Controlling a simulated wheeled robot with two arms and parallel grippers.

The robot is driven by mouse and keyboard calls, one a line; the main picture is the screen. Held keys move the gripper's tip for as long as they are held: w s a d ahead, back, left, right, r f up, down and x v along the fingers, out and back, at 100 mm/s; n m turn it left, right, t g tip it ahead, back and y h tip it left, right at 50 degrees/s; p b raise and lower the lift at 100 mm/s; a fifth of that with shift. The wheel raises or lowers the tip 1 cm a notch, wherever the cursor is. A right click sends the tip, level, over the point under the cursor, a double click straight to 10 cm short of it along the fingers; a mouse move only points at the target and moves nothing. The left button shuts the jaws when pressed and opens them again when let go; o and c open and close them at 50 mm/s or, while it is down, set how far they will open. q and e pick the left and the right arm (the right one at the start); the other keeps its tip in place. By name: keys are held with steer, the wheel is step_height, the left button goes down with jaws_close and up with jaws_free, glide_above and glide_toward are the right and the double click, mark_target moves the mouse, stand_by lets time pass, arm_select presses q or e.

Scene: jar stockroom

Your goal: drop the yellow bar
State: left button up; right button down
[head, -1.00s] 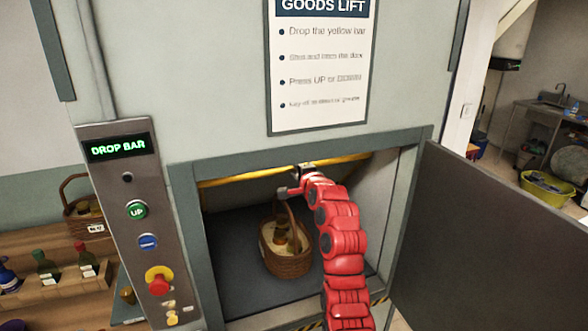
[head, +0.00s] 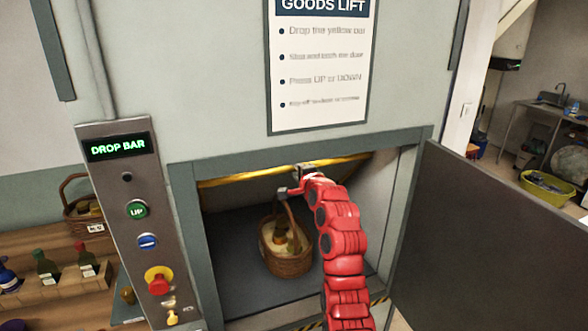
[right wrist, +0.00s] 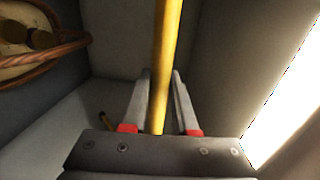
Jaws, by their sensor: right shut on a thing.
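The yellow bar (head: 235,178) runs across the top of the goods lift opening, close under the lintel. My right gripper (head: 297,181) is at the bar near the middle of the opening, shut on it. In the right wrist view the yellow bar (right wrist: 166,60) passes between the two fingers of my right gripper (right wrist: 160,100). The lift's panel display (head: 118,147) reads "DROP BAR". My left gripper is not in view.
The dark lift door (head: 480,240) stands open at the right. Shelves (head: 50,300) with bottles are at the lower left.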

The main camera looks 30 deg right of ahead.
steer(key=s+f+t+b, duration=0.2)
steer(key=f+b, duration=0.7)
steer(key=b, duration=0.8)
steer(key=s+a+f+t+h+b, duration=0.1)
steer(key=s+f+t+b, duration=0.2)
steer(key=f+b, duration=0.6)
steer(key=s+a+f+t+h+b, duration=0.1)
steer(key=s+f+t+b, duration=0.2)
steer(key=f+b, duration=0.6)
steer(key=shift+s+f+t+b, duration=0.15)
steer(key=shift+f+t+b, duration=0.55)
steer(key=shift+b, duration=7.9)
steer(key=shift+r, duration=0.2)
steer(key=c, duration=0.7)
jaws_free()
steer(key=shift+c, duration=0.2)
steer(key=shift+o, duration=0.3)
steer(key=shift+t, duration=0.3)
steer(key=shift+r, duration=0.1)
steer(key=shift+s, duration=0.1)
